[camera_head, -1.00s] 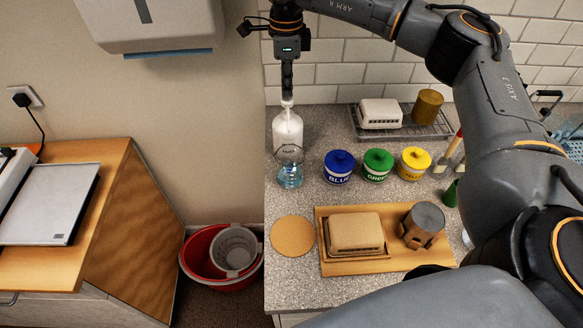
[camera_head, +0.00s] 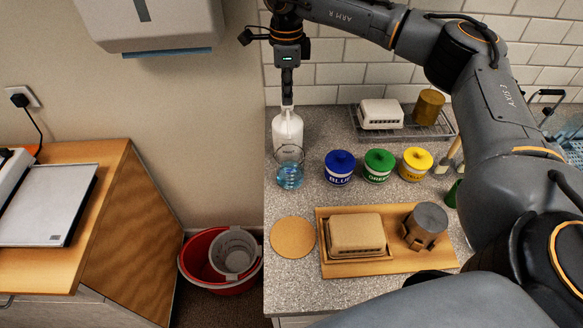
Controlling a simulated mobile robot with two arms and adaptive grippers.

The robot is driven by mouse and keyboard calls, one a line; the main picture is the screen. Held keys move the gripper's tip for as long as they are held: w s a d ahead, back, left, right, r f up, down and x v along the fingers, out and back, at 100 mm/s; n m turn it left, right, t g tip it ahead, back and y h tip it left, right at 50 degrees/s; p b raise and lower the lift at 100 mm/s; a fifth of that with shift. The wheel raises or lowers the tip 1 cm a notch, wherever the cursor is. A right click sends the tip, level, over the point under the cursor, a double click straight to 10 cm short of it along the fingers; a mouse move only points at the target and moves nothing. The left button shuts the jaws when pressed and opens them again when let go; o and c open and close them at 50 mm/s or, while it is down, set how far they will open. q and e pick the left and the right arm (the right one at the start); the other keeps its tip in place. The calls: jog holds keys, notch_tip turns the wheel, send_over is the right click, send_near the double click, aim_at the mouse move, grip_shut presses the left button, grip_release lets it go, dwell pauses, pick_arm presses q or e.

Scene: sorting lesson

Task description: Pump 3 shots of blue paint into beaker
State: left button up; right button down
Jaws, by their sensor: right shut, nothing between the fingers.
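A white pump bottle (camera_head: 287,128) stands upright at the back left corner of the counter. A clear glass beaker (camera_head: 290,176) with blue liquid in its lower part stands right in front of it. My right gripper (camera_head: 288,101) points straight down, shut and empty, with its tips at the top of the bottle. The fingers cover the pump head, so I cannot see its spout. My left gripper is not in view.
Green (camera_head: 379,166) and yellow (camera_head: 415,164) jars stand right of the blue one. A rack (camera_head: 392,131) is behind them. A round cork mat (camera_head: 293,237) and a wooden board (camera_head: 333,270) lie in front. The counter's left edge (camera_head: 265,200) is close to the beaker.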

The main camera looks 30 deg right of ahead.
jog(key=shift+r+p, duration=1.05)
jog(key=shift+r, duration=0.35)
jog(key=shift+f, duration=0.15)
jog(key=shift+f+b, duration=1.05)
jog(key=shift+f, duration=0.45)
jog(key=shift+r, duration=0.2)
jog(key=shift+r+p, duration=0.45)
jog(key=shift+p, duration=0.1)
jog(key=shift+r+p, duration=0.6)
jog(key=shift+r, duration=0.4)
jog(key=shift+r, duration=0.1)
